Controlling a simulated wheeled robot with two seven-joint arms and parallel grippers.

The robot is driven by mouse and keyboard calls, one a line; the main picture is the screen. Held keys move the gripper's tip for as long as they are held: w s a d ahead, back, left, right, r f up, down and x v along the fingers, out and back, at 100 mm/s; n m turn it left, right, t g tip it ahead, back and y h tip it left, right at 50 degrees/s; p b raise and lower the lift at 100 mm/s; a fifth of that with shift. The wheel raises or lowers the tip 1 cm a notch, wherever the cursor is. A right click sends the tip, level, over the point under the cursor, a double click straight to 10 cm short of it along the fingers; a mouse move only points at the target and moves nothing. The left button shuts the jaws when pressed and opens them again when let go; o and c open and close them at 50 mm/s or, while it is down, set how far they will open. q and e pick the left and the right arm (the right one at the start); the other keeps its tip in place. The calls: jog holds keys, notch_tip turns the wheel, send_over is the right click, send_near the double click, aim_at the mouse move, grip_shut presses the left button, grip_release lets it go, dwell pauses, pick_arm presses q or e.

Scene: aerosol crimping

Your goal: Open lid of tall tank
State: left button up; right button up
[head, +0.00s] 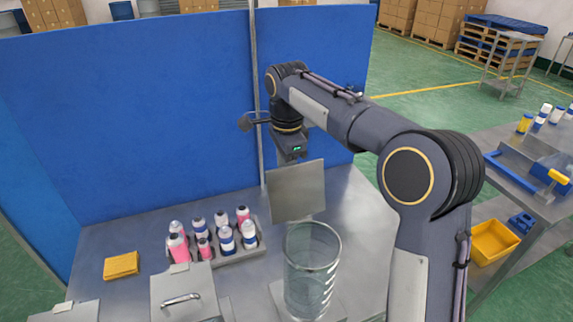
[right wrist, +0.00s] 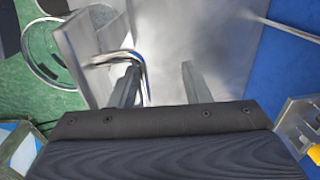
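The tall tank (head: 312,270) is a clear glass cylinder on the metal table in the head view, with its round top uncovered. Its square metal lid (head: 295,192) stands nearly upright at the tank's back edge. My right gripper (head: 291,156) is above and behind the lid; its fingers are hard to see there. In the right wrist view the gripper (right wrist: 160,84) has its two fingers apart. The lid (right wrist: 85,50) is seen almost edge-on, and its curved metal handle (right wrist: 138,62) runs by the left finger; I cannot tell whether they touch. My left gripper is not in view.
A rack (head: 235,258) of pink and white bottles stands left of the tank. A metal box (head: 183,292) with a handle and a yellow block (head: 121,265) are further left. A blue partition (head: 160,120) closes off the back. A side table (head: 515,150) is at right.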

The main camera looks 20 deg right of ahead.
jog(key=shift+w+r, duration=0.1)
jog(key=shift+r, duration=0.3)
notch_tip(320, 180, up, 7)
jog(key=shift+s, duration=0.35)
jog(key=shift+r, duration=0.1)
